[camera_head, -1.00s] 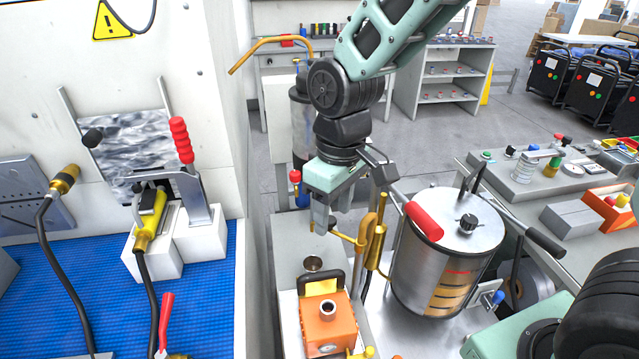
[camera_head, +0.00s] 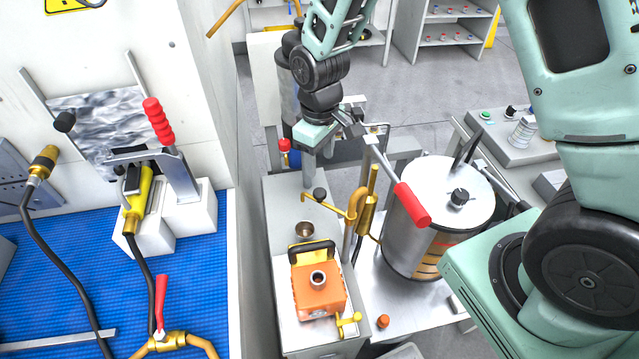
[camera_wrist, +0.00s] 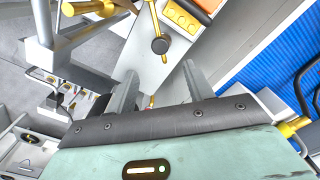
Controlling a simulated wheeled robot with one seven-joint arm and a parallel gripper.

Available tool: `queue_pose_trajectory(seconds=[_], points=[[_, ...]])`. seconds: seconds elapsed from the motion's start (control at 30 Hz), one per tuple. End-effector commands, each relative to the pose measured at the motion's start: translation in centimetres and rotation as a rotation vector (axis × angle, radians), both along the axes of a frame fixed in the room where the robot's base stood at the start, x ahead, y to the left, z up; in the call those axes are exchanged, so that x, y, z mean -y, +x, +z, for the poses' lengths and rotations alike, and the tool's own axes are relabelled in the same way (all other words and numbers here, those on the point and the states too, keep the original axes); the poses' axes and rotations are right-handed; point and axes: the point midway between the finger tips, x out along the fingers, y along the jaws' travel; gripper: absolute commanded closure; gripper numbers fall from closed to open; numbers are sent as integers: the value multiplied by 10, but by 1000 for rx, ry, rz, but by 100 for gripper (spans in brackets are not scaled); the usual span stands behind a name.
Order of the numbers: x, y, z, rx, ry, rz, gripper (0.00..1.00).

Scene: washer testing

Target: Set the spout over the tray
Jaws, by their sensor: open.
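The spout (camera_head: 357,200) is a brass-gold curved pipe on an upright post beside the grey bench. A thin gold lever with a black ball knob (camera_head: 320,194) reaches left from it over the bench. The pipe shows at the top left of the wrist view (camera_wrist: 92,8), with the knob (camera_wrist: 160,45) ahead of the fingers. My gripper (camera_head: 309,182) points down just behind the knob. In the wrist view its two fingers (camera_wrist: 160,90) are apart with nothing between them. A pale tray-like rim (camera_head: 400,351) shows at the bottom edge, mostly cut off; I cannot tell if it is the tray.
An orange box (camera_head: 320,292) with a black handle and a small brass cup (camera_head: 304,230) are on the bench. A steel drum (camera_head: 412,235) with a red-gripped lever (camera_head: 412,204) stands close right of the spout. A blue-matted fixture (camera_head: 200,280) lies left.

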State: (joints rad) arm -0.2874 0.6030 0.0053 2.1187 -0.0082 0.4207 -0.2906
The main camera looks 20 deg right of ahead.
Motion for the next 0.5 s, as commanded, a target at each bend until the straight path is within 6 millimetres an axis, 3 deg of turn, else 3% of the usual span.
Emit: queue_pose_trajectory(seconds=[0.3, 0.5], points=[[0, -1, -59, -4, -1, 0, 48], [0, 0, -86, -2, 0, -1, 48]])
